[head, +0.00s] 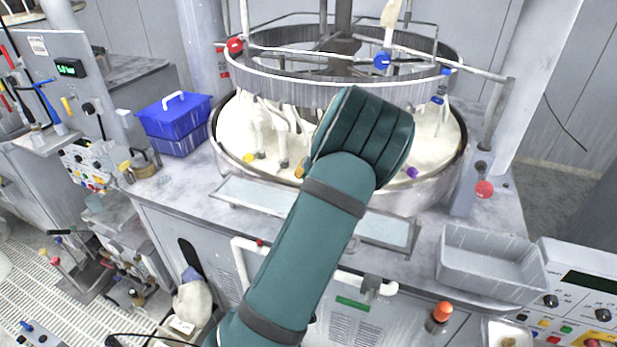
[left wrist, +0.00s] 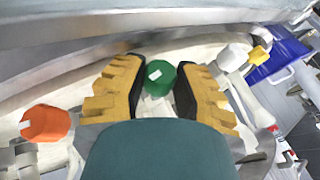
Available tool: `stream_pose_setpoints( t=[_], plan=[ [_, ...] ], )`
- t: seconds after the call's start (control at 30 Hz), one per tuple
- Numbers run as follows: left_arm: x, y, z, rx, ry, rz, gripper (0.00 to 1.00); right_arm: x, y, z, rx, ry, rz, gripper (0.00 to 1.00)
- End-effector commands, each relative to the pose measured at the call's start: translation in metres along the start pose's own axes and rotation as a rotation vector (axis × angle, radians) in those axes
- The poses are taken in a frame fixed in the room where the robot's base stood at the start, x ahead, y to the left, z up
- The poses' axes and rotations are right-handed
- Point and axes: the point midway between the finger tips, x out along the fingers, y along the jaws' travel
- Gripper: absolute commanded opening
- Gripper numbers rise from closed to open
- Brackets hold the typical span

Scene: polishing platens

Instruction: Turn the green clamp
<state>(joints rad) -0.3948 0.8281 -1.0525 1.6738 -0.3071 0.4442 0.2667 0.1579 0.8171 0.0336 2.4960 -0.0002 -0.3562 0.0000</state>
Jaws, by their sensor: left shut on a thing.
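The green clamp (left wrist: 160,78) is a round green knob with a small white mark on top, seen in the left wrist view. The black-padded yellow fingers of my left gripper (left wrist: 157,84) stand on both sides of it and are shut on it. In the head view my teal left arm reaches over the round polishing platen (head: 232,125), and its wrist hides the gripper and the green clamp. My right gripper is in neither view.
An orange clamp (left wrist: 45,123) and a yellow clamp (left wrist: 259,55) flank the gripper. A purple knob (head: 411,173) sits right of my wrist. The metal ring (head: 280,92) stands above the platen. A blue bin (head: 175,116) is left and a grey tray (head: 490,265) right.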

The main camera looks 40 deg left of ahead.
Motion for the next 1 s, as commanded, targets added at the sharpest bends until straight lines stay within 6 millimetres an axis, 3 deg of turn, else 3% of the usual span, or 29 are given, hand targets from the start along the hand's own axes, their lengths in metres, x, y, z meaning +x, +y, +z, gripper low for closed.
stream_pose_setpoints(
  t=[0.27,0.3,0.37,0.77,1.0],
  plan=[
    [0.001,0.000,0.002,0.000,-0.005,-0.001,0.00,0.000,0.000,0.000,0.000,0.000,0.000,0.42],
    [0.001,0.000,0.002,0.000,-0.005,-0.001,0.39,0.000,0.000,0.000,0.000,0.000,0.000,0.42],
    [0.001,0.000,0.002,0.000,-0.005,0.000,0.60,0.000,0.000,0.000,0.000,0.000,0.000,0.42],
    [-0.001,0.000,0.001,0.000,-0.002,0.001,0.62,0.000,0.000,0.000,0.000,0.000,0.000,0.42],
    [-0.030,0.001,0.000,0.000,0.001,0.003,0.62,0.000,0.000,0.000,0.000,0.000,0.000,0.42]
  ],
)
